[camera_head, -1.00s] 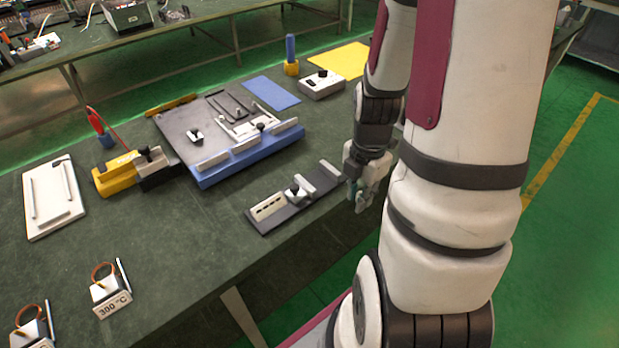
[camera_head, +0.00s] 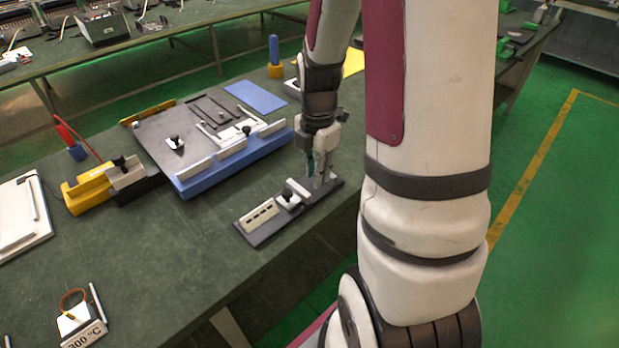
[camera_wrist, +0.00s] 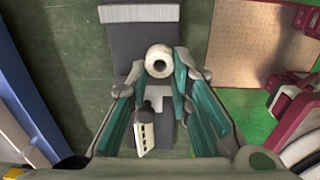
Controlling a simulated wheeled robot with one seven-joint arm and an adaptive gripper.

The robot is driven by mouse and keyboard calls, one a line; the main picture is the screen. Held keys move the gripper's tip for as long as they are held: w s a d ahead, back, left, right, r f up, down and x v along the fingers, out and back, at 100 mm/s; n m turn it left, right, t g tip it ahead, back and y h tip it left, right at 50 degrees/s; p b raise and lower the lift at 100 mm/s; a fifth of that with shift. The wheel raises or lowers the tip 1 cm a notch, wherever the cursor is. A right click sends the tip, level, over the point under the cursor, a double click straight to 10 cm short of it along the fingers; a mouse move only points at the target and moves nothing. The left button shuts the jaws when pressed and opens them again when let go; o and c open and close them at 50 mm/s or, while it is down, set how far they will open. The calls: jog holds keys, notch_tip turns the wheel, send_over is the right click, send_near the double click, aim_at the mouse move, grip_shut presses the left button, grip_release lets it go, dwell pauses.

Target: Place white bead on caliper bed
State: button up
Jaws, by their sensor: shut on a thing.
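The white bead (camera_wrist: 159,60), a small ring with a dark hole, is between the teal fingertips of my gripper (camera_wrist: 158,72) in the wrist view. My gripper is shut on it. In the head view my gripper (camera_head: 317,182) points down over the right part of the caliper; the bead is too small to make out there. The caliper bed (camera_head: 262,232) is a dark plate with a white slotted block (camera_head: 260,214) and a black-knobbed clamp (camera_head: 287,197). The dark plate (camera_wrist: 148,42) lies below the bead in the wrist view, with a pale bar (camera_wrist: 140,13) across its end. Whether the bead touches the bed I cannot tell.
A blue-edged fixture board (camera_head: 235,165) lies behind the caliper. A yellow clamp device (camera_head: 88,190) and a white board (camera_head: 20,215) stand left. A 300 °C block (camera_head: 82,325) is at the front left. The table's front edge runs close to the caliper.

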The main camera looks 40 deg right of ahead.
aim_at(310, 187)
jog(key=shift+w+f, duration=0.1)
jog(key=shift+w, duration=0.85)
jog(key=shift+f, duration=1.75)
jog(key=o, duration=0.8)
jog(key=shift+f, duration=0.15)
jog(key=shift+o, duration=0.2)
